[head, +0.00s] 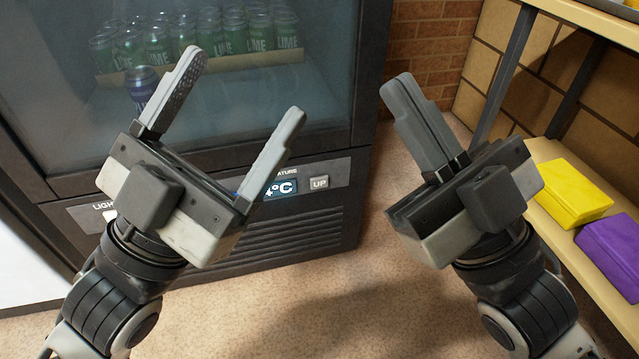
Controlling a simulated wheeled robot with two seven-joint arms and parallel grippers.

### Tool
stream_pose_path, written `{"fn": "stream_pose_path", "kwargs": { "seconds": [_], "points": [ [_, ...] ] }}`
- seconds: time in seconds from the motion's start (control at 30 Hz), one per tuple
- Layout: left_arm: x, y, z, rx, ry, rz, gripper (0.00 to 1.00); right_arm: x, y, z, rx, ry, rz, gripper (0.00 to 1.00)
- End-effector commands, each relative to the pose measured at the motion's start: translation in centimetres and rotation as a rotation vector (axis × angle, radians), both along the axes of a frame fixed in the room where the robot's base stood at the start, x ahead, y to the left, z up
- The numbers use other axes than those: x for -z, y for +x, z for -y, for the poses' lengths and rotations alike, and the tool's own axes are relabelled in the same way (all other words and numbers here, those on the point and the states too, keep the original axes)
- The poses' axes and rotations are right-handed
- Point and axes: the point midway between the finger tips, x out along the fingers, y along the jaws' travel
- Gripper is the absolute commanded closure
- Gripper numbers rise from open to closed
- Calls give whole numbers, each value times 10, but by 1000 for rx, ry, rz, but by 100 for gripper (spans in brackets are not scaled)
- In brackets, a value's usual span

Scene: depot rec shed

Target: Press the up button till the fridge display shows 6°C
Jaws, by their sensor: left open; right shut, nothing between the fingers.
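The fridge (345,232) stands ahead with a control strip under its glass door. Its display (281,188) reads 4°C, and its left part is hidden behind my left gripper. The UP button (319,183) is a small grey square just right of the display, in plain view. My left gripper (240,85) is open and empty, in front of the door and the strip, with its right finger left of and above the UP button. My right gripper (397,85) is shut and empty, to the right of the fridge's edge. Neither gripper appears to touch the button.
Green LIME cans (225,38) and a dark can (141,84) stand behind the glass. A LIGHT label (103,207) shows at the strip's left. A shelf on the right holds a yellow box (568,192) and a purple box (612,250). The floor between is clear.

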Motion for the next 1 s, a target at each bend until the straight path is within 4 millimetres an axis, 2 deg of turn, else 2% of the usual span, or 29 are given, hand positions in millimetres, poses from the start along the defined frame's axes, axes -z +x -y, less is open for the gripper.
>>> {"fn": "stream_pose_path", "kwargs": {
  "seconds": [0.17, 0.27, 0.4, 0.47, 1.0],
  "points": [
    [1, 0, 0, -1, 0, -2, 22, 0, 0, 0, 0, 0, 0, 100],
    [1, 0, 0, 0, 0, -4, 48, 0, 0, 0, 0, 0, 0, 100],
    [1, 0, 0, -1, 0, -5, 86, 0, 0, 0, 0, 0, 0, 100],
    [1, 0, 0, -1, 0, -5, 100, 0, 0, 0, 0, 0, 0, 100],
    [1, 0, 0, -1, 0, -5, 100, 0, 0, 0, 0, 0, 0, 100]
  ]
}}
